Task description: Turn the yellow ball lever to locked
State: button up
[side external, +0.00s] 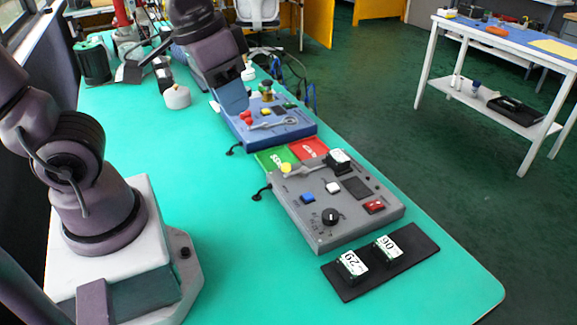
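The yellow ball (286,168) is the tip of a pale lever (303,172) at the back left of a grey control box (325,239). The ball is beside a green card (270,159); a red card (309,148) lies to the green card's right. Their lettering is too small to read.
The grey box also carries a black knob (330,216), a blue button (307,197) and a red switch (374,206). A blue box (285,134) with small parts stands behind it. A black tray (342,290) with two labelled blocks lies in front.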

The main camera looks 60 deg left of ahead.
jog(key=w+a+f+n+g, duration=0.2)
jog(key=w+f+n+g, duration=0.1)
jog(key=w+f+n, duration=0.25)
jog(key=n, duration=1.5)
send_over(286, 164)
notch_tip(286, 164, down, 7)
jog(key=shift+y, duration=0.4)
notch_tip(286, 164, down, 13)
jog(key=shift+f, duration=0.15)
grip_shut()
